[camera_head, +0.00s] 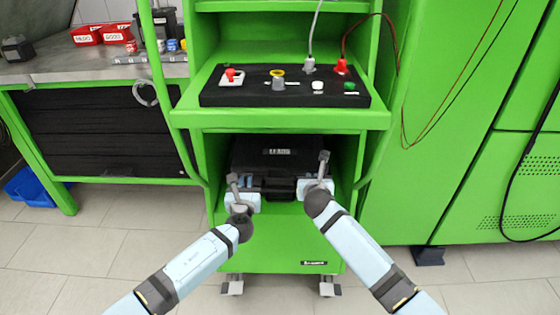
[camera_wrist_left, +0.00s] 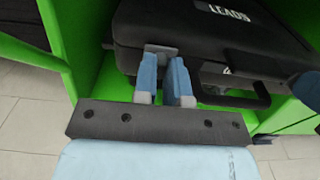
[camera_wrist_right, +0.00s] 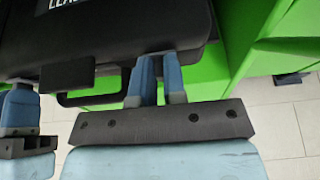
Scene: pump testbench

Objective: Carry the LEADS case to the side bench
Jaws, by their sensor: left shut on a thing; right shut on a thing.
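The black LEADS case (camera_head: 277,155) lies flat in the lower open compartment of the green cart (camera_head: 280,248), its handle side facing me. Its white LEADS label and handle (camera_wrist_left: 258,98) show in the left wrist view. My left gripper (camera_head: 241,183) is shut on the front edge of the case, left of the handle; its fingers also show in the left wrist view (camera_wrist_left: 168,82). My right gripper (camera_head: 313,182) is shut on the front edge, right of the handle; its fingers show in the right wrist view (camera_wrist_right: 160,80). The case's rear is hidden in the compartment.
A control panel (camera_head: 285,88) sits on the cart's shelf above. A green cabinet (camera_head: 450,100) stands close at the right.

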